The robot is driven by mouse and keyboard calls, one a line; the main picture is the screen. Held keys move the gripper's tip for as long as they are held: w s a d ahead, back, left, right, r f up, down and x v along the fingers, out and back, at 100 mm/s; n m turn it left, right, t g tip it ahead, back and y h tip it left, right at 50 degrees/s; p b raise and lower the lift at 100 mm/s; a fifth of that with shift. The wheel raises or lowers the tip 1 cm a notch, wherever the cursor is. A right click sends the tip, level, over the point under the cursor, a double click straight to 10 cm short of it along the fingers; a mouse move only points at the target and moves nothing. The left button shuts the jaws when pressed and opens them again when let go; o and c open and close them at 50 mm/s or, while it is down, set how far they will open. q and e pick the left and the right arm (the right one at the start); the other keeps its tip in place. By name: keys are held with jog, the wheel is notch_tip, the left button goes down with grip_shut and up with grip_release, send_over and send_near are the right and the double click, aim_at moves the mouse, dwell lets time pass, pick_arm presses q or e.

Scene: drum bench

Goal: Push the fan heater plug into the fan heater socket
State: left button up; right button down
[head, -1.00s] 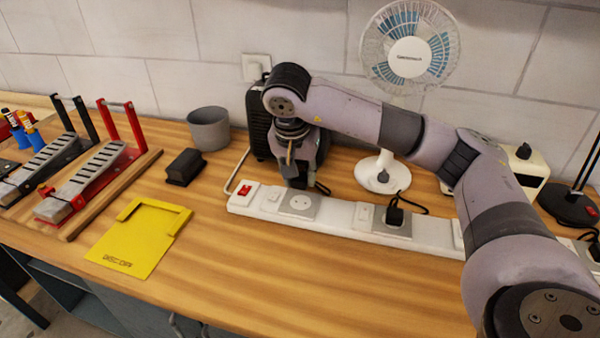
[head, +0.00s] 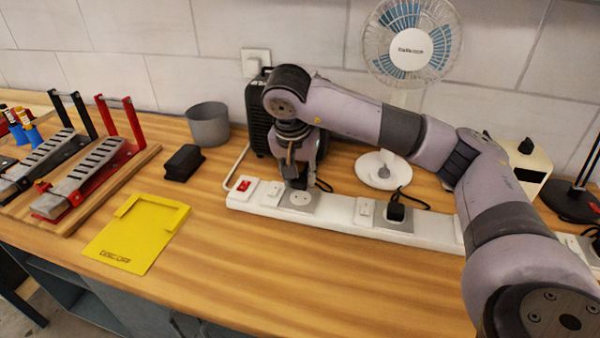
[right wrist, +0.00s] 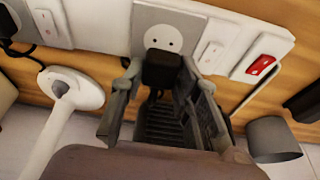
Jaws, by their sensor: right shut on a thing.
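My right gripper (right wrist: 155,95) is shut on the black fan heater plug (right wrist: 162,68), which sits between its two fingers. In the head view the right gripper (head: 294,172) is over the back edge of the white power strip (head: 336,211). The fan heater socket (right wrist: 158,24) is a grey plate with two round holes, and it also shows in the head view (head: 300,199). Both holes are uncovered, and the plug overlaps the plate's edge on the heater side. Whether they touch cannot be told. The black fan heater (head: 257,125) stands behind, partly hidden by my arm. My left gripper is out of view.
A red switch (head: 243,185) is at the strip's left end. Another black plug (head: 396,213) sits in a socket to the right. A white fan (head: 381,170) stands behind the strip. A grey cup (head: 208,125), black block (head: 183,163) and yellow plate (head: 138,236) lie left. The front bench is clear.

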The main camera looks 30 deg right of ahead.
aim_at(299, 180)
jog(key=shift+f+b, duration=0.75)
jog(key=shift+f, duration=0.35)
jog(key=shift+f+b, duration=0.7)
jog(key=shift+f, duration=0.15)
dwell(1.3)
jog(key=c, duration=1.1)
grip_release()
jog(key=shift+r, duration=0.2)
jog(key=v, duration=1.1)
jog(key=shift+a+r, duration=0.15)
jog(key=shift+r, duration=0.15)
jog(key=shift+f, duration=0.1)
